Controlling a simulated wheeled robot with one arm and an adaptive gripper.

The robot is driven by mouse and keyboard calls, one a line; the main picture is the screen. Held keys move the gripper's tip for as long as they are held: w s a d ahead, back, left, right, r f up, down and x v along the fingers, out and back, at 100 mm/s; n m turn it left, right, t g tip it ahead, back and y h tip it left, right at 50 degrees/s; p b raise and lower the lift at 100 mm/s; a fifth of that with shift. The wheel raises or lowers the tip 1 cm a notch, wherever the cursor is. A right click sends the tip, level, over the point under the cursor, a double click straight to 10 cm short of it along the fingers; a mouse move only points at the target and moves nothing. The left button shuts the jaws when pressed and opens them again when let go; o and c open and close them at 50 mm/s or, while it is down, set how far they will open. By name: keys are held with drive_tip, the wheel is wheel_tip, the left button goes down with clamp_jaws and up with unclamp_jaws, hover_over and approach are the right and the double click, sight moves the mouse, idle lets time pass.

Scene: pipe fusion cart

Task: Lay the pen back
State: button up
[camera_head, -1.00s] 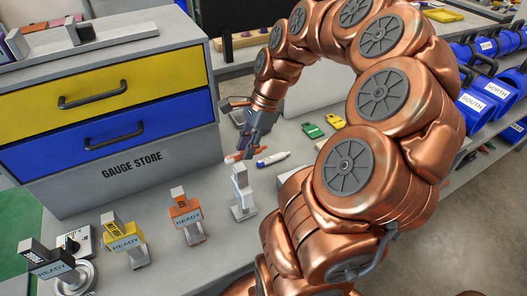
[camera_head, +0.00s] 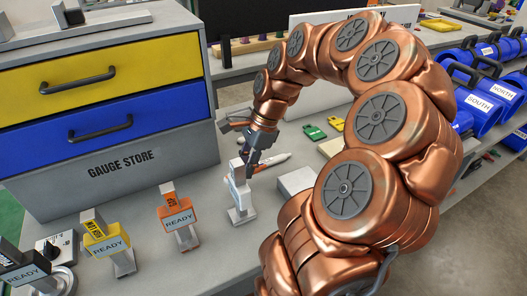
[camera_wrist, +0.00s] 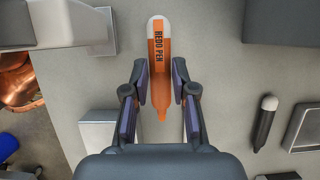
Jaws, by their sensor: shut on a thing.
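The pen, orange and white with the label REDO PEN, shows in the wrist view (camera_wrist: 158,72) with its white end pointing away from my gripper. In the head view the pen (camera_head: 275,160) sticks out to the right of the fingertips, just above or on the grey bench top; I cannot tell which. My gripper (camera_wrist: 161,92) is shut on the pen, a finger on each side of it. In the head view my gripper (camera_head: 252,170) is pointed down, behind and right of a white stand.
The white stand (camera_head: 239,195) is close to my gripper. An orange READY stand (camera_head: 179,218) and a yellow one (camera_head: 106,244) are further left. The gauge store (camera_head: 120,170) rises behind them. A dark pen (camera_wrist: 264,123) lies to the right in the wrist view.

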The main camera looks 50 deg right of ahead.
drive_tip(key=shift+d, duration=0.1)
drive_tip(key=w+d+p, duration=0.1)
drive_tip(key=w+d, duration=0.1)
drive_tip(key=d, duration=0.2)
drive_tip(key=w+d+f+p, duration=0.1)
drive_tip(key=w+d, duration=0.1)
drive_tip(key=d, duration=0.3)
drive_tip(key=w+d+p, duration=0.1)
drive_tip(key=w+d, duration=0.2)
drive_tip(key=d, duration=0.2)
drive_tip(key=shift+f+p, duration=0.25)
drive_tip(key=shift+p, duration=0.1)
drive_tip(key=shift+d+f+p, duration=0.1)
drive_tip(key=shift+f+p, duration=0.35)
drive_tip(key=shift+f, duration=1.15)
drive_tip(key=o, duration=0.9)
drive_tip(key=shift+d, duration=0.15)
drive_tip(key=b+v, duration=0.2)
drive_tip(key=v, duration=0.5)
drive_tip(key=shift+s+a+r, duration=0.2)
drive_tip(key=shift+a+r, duration=0.1)
drive_tip(key=shift+r, duration=0.05)
